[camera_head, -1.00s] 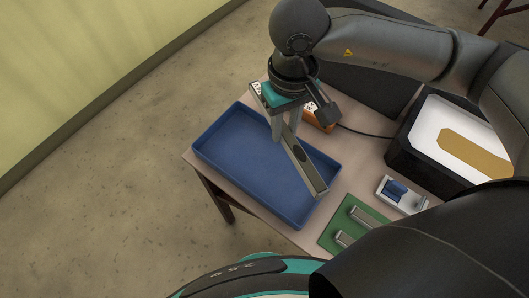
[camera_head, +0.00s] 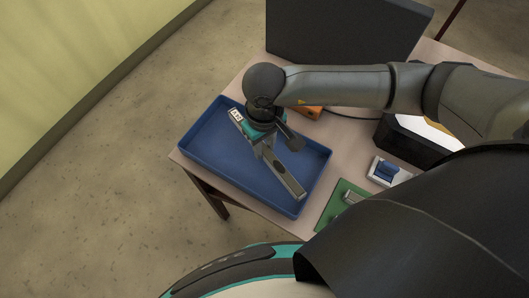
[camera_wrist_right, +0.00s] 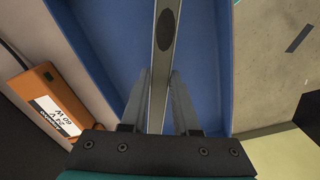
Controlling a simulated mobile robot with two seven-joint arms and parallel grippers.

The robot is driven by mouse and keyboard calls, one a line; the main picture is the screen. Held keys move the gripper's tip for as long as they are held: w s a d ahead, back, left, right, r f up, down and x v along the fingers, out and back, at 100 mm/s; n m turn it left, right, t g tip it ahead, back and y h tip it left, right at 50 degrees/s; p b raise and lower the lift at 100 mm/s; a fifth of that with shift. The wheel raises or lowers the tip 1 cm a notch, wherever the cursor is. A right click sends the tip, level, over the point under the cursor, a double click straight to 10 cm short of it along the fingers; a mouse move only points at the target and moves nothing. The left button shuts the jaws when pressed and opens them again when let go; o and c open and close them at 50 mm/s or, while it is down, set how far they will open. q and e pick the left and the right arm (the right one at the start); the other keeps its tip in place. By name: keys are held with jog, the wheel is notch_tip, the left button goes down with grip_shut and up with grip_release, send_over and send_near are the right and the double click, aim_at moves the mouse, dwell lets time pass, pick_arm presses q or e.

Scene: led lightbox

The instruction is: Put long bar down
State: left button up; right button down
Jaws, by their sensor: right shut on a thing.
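A long grey bar (camera_head: 289,178) with a dark oval mark and a white label at its far end is held over the blue tray (camera_head: 205,165). My right gripper (camera_head: 262,150) is shut on the bar near its middle. In the right wrist view the bar (camera_wrist_right: 163,60) runs between the two fingers (camera_wrist_right: 160,100), with the blue tray floor below. I cannot tell whether the bar touches the tray. My left gripper is not in view.
An orange box (camera_head: 308,112) with a cable stands behind the tray. A green board (camera_head: 335,203) and a small white holder with a blue part (camera_head: 386,171) are to the right. A black-sided lightbox (camera_head: 415,145) and a dark panel (camera_head: 345,30) stand farther back.

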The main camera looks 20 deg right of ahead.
aim_at(264, 149)
jog(key=shift+f, duration=1.85)
jog(key=shift+f+b, duration=0.1)
jog(key=shift+b, duration=0.2)
jog(key=shift+f, duration=0.1)
jog(key=c, duration=0.7)
grip_release()
jog(key=shift+o, duration=0.2)
jog(key=shift+r, duration=0.3)
notch_tip(264, 149, up, 12)
jog(key=shift+f+p, duration=0.1)
jog(key=shift+p, duration=0.6)
